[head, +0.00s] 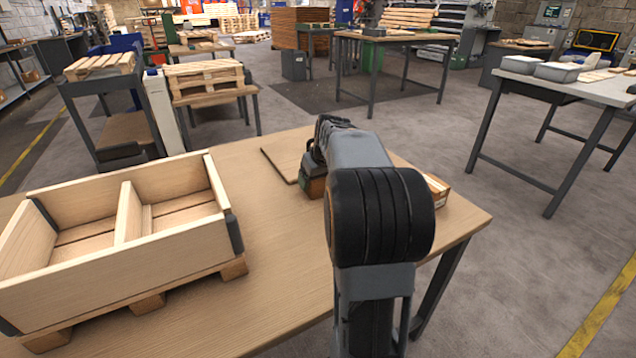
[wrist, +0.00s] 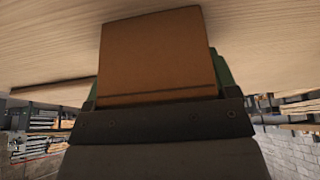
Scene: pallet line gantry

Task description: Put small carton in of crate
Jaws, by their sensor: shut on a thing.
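The small carton (head: 315,188), plain brown, is held in my gripper (head: 311,176), which is shut on it. It sits low over the wooden table; I cannot tell whether it touches the top. In the wrist view the carton (wrist: 158,50) fills the middle, with the dark gripper body (wrist: 160,122) below it. The crate (head: 130,282) is a pale wooden box at the left of the table, open on top, with a divider making two compartments. Both compartments look empty. My gripper is to the right of the crate, and my arm hides part of the table.
A thin flat board (head: 283,160) lies on the table (head: 270,240) beside my gripper. Another box with white and orange marks (head: 438,190) shows partly behind my arm, at right. The tabletop between crate and arm is clear. Other tables stand farther back.

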